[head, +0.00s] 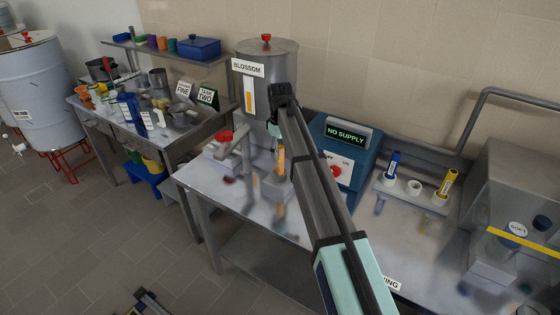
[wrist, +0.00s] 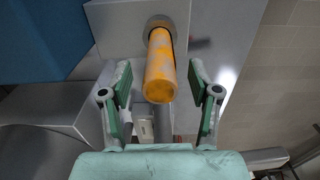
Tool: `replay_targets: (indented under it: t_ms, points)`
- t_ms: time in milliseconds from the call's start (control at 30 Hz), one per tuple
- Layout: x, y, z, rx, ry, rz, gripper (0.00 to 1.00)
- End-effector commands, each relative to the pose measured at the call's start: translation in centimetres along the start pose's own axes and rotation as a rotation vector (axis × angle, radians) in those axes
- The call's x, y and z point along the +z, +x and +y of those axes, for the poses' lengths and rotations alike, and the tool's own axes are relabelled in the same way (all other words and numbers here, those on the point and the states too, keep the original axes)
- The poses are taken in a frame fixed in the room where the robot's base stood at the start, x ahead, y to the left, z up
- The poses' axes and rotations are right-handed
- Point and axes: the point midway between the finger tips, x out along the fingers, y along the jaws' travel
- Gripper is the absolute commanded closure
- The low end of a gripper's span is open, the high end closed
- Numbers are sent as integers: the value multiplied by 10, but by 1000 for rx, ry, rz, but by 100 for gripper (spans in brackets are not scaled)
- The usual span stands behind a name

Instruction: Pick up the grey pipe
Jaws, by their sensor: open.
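I cannot pick out a loose grey pipe with certainty. A mottled orange-yellow cylinder (wrist: 161,68) is set in a round opening in a grey block (wrist: 110,25) in the wrist view. In the head view the cylinder (head: 281,160) shows upright on the bench, below a grey tank. My gripper (wrist: 164,88) is open in the wrist view, with one finger on each side of the cylinder's near end. Gaps show between fingers and cylinder. A bent grey pipe (head: 505,94) runs along the wall at the back right.
The grey BLOSSOM tank (head: 282,62) and a blue NO SUPPLY box (head: 337,145) stand close by. A rack (head: 414,190) holds a blue and a yellow tube at right. A clear-sided cabinet (head: 515,190) is farther right. A cluttered bench (head: 115,125) stands at left.

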Motion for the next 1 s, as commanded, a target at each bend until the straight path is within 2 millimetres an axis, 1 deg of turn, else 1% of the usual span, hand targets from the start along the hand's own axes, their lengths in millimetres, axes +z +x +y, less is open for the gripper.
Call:
replay_targets:
  t_ms: [100,200,400,433,467,500,567,600,1000]
  points:
    - [1,13,-1,-1,0,-1,38]
    - [0,19,0,0,0,0,38]
    - [0,20,0,1,0,1,38]
    - [0,20,0,1,0,1,45]
    - [0,20,0,1,0,1,56]
    - [0,20,0,1,0,1,70]
    - [0,20,0,0,0,0,91]
    - [0,20,0,0,0,0,100]
    - [0,19,0,1,0,1,100]
